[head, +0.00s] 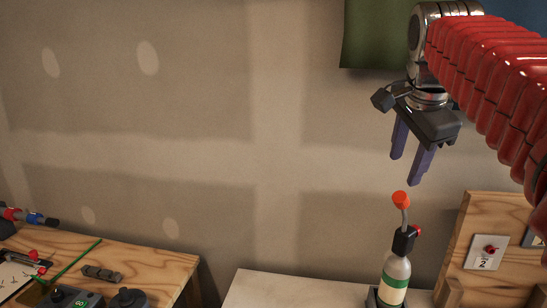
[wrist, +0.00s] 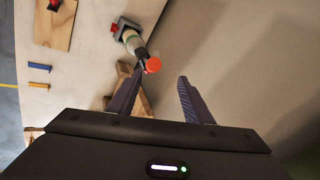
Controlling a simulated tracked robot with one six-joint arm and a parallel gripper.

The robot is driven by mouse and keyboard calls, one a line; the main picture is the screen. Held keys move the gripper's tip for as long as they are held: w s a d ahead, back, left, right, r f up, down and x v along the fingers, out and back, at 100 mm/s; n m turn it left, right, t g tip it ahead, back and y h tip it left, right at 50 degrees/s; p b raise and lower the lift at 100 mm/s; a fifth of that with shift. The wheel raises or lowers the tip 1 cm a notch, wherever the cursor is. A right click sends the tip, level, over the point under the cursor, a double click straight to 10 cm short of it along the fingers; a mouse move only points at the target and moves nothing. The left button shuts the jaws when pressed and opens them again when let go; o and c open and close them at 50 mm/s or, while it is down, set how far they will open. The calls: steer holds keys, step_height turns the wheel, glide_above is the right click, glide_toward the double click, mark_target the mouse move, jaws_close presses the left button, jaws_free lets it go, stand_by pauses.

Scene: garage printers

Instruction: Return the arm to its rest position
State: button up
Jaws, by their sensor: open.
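My arm, in a red ribbed sleeve, reaches in from the right of the head view. My gripper (head: 406,170) points down, open and empty, with its two dark purple fingers apart. It hangs above a bottle (head: 396,273) with a green and cream label, a black top and a red ball tip (head: 400,199). The fingers are clear of the bottle. In the wrist view my gripper (wrist: 158,88) shows open with nothing between the fingers. The bottle (wrist: 132,40) lies beyond the left finger there, its red tip (wrist: 153,65) toward the fingers.
The bottle stands on a pale table (head: 290,290). A wooden board (head: 485,215) with a red-buttoned plate (head: 488,251) stands at right. A wooden bench (head: 150,262) with tools is at left. A green cloth (head: 370,40) hangs behind my gripper. Blue (wrist: 39,67) and orange (wrist: 39,85) pieces lie at left.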

mark_target(397, 196)
steer(key=s+a+f+n, duration=0.3)
steer(key=s+f+n, duration=0.2)
steer(key=f, duration=0.4)
steer(key=s+a+f+n+y, duration=0.1)
steer(key=s+a+f+n, duration=0.2)
steer(key=s+f+n, duration=0.2)
steer(key=s+a+f+n, duration=0.4)
steer(key=s+f+n, duration=0.2)
steer(key=s+f, duration=0.4)
step_height(397, 196, down, 4)
steer(key=shift+s+r+y, duration=0.1)
steer(key=shift+s+y, duration=0.15)
steer(key=shift+y, duration=0.15)
steer(key=shift+a, duration=0.1)
stand_by(0.6)
